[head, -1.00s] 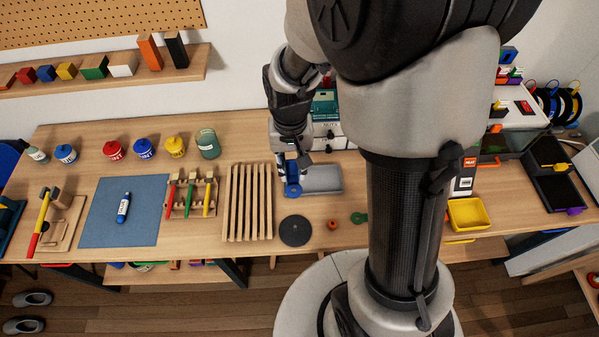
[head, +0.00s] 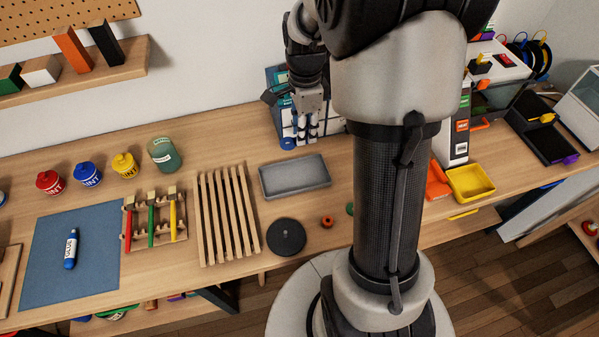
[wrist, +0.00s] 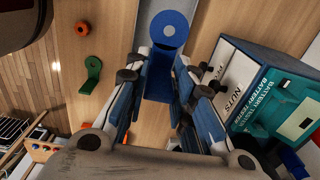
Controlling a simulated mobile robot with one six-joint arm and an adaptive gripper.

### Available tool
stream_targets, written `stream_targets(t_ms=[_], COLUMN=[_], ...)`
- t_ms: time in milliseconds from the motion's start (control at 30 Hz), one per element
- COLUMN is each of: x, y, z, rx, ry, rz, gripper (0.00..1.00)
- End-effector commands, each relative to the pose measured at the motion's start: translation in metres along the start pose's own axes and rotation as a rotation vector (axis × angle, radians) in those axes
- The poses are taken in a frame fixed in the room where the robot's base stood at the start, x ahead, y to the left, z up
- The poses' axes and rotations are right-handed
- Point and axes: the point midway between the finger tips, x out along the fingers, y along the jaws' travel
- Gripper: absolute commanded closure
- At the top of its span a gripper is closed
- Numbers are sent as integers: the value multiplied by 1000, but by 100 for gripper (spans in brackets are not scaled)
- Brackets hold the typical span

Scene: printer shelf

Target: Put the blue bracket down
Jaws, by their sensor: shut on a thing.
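My gripper (head: 305,140) is shut on the blue bracket. In the wrist view the bracket (wrist: 168,30) shows a round blue end with a hole, and its flat part lies between the fingers (wrist: 157,85). In the head view only a bit of the blue bracket (head: 288,143) shows beside the fingers, behind the grey tray (head: 295,177). I cannot tell whether the bracket touches the table.
A box marked NUTS (wrist: 232,85) and a teal battery tester (wrist: 285,105) stand close to the right of my gripper in the wrist view. A green bracket (wrist: 92,78) and an orange ring (wrist: 82,28) lie to the left. The grey tray looks empty.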

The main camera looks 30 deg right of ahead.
Motion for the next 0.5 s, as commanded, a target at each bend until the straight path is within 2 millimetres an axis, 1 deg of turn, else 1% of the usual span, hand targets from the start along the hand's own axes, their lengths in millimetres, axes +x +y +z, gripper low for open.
stream_targets(t_ms=[33, 200, 300, 400, 500], x=[20, 66, 90, 107, 115], y=[1, 1, 1, 1, 0], z=[0, 0, 0, 0, 0], rx=[-1, -2, -3, -3, -4], ry=[0, 0, 0, 0, 0], rz=[5, 4, 3, 2, 1], gripper=[100, 100, 100, 100, 100])
